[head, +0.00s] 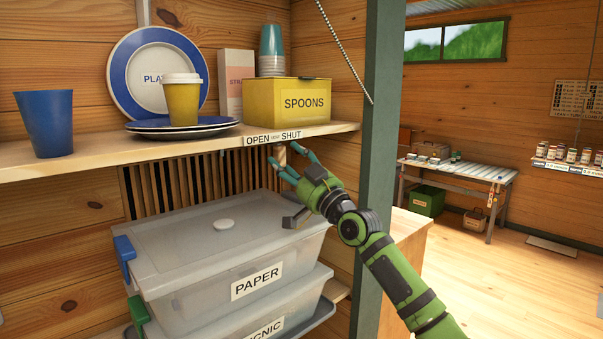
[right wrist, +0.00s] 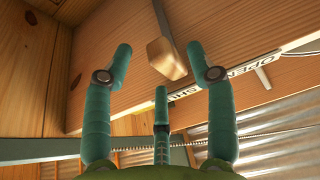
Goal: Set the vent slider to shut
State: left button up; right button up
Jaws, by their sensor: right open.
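The vent slider's wooden knob (head: 281,152) hangs under the shelf edge, below the label strip (head: 273,139) reading OPEN, VENT, SHUT. Slatted vent (head: 190,180) with dark gaps shows below the shelf. My right gripper (head: 284,162) is open at the knob, its fingers spread. In the right wrist view the knob (right wrist: 166,58) appears between the two side fingers of the gripper (right wrist: 160,70), with gaps on both sides. I cannot tell whether any finger touches it. My left gripper is out of view.
On the shelf (head: 60,160) above stand a blue cup (head: 44,122), plates (head: 127,85), a yellow cup (head: 181,100) and a SPOONS box (head: 290,100). A green post (head: 376,150) stands to the right.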

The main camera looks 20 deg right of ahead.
jog(key=v, duration=1.1)
jog(key=shift+s+d+f, duration=0.2)
jog(key=shift+s+d, duration=0.05)
jog(key=shift+d, duration=0.1)
